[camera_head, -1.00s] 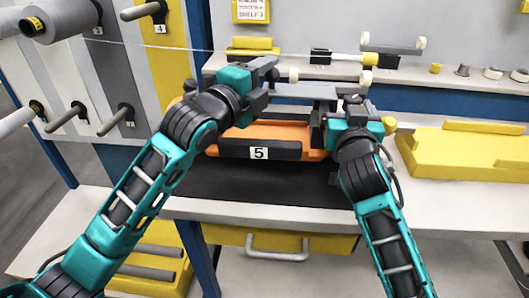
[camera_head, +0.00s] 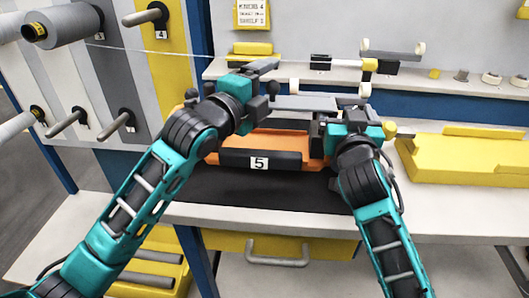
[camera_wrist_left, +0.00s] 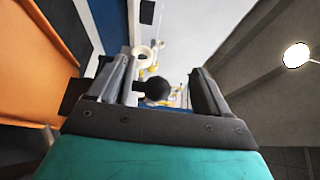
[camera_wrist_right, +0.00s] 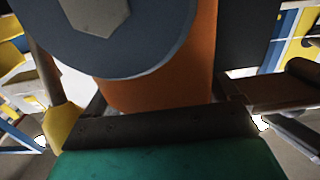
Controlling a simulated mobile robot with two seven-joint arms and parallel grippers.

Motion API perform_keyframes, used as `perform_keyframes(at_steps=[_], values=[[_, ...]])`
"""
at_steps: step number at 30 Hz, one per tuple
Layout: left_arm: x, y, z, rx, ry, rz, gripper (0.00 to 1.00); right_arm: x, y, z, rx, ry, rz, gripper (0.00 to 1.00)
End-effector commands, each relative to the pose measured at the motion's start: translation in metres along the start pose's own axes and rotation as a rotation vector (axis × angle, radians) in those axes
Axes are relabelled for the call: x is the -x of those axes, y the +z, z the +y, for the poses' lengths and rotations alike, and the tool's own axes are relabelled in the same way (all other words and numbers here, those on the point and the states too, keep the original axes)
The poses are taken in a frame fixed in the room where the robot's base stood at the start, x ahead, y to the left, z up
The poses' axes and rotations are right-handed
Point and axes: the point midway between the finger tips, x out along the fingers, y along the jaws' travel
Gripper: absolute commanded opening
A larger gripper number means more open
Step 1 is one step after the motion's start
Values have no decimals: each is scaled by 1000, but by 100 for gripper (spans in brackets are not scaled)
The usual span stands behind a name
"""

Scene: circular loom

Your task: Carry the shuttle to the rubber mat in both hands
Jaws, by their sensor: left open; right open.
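The shuttle (camera_head: 290,141) is an orange body with a dark front bar and a label 5. It appears to rest on the black rubber mat (camera_head: 255,191), whose bare front part shows below it. My left gripper (camera_head: 262,70) is open, above the shuttle's left end. In the left wrist view its fingers (camera_wrist_left: 157,88) are apart, with a dark round knob showing between them and orange off to the left. My right gripper (camera_head: 325,120) is open at the shuttle's right end. In the right wrist view, orange (camera_wrist_right: 160,92) shows between its fingers, partly behind a grey-blue disc (camera_wrist_right: 125,30).
A yellow cradle (camera_head: 465,158) stands on the table to the right. A blue-fronted shelf (camera_head: 450,105) with small parts runs behind. A grey spool (camera_head: 70,25) and several pegs are at the left, with a thread crossing from the spool. A yellow drawer (camera_head: 220,241) is below.

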Motion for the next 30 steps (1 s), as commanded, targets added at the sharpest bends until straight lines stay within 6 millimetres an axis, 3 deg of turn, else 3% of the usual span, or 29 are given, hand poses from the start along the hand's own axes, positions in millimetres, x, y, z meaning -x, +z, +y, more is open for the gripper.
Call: perform_keyframes(at_steps=[1, 8, 21, 30], values=[[0, 0, 0, -1, -1, 0, 78, 0, 12, 0, -10, 2, -27, 100], [13, 1, 0, -3, -2, -2, 78, 0, 12, 1, -10, 4, -28, 100], [71, 1, 1, -2, -1, -1, 78, 0, 12, 2, -8, 7, -28, 100], [82, 0, 0, 0, -1, -1, 78, 10, 12, 2, -6, 6, -26, 100]])
